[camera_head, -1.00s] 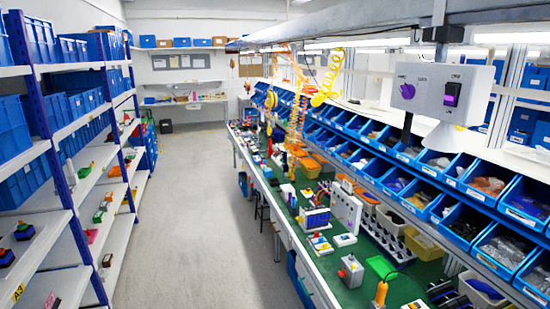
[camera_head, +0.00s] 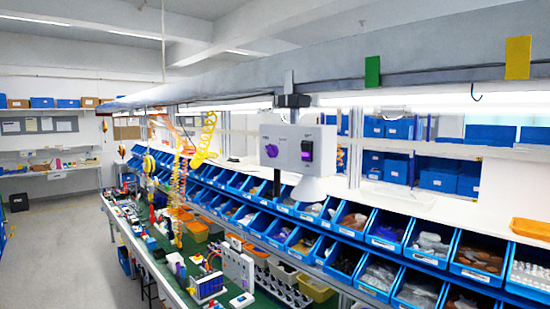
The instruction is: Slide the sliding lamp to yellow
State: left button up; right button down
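The sliding lamp (camera_head: 287,149) is a light grey box with a purple round knob and a dark switch with a purple part. A white cone shade shows at its lower right. It hangs from a black mount on the long grey overhead rail (camera_head: 220,82), directly below a grey marker (camera_head: 288,83). A green marker (camera_head: 372,71) is farther right on the rail, and the yellow marker (camera_head: 518,57) is farthest right. Neither of my grippers is in view.
Rows of blue bins (camera_head: 381,278) run below the lamp along the bench. A green workbench (camera_head: 178,270) with several small items lies lower left. Yellow coiled hoses (camera_head: 206,138) hang left of the lamp. The rail looks clear between lamp and yellow marker. Open floor (camera_head: 60,255) is at left.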

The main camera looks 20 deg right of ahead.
aim_at(288, 138)
jog(key=z, duration=0.85)
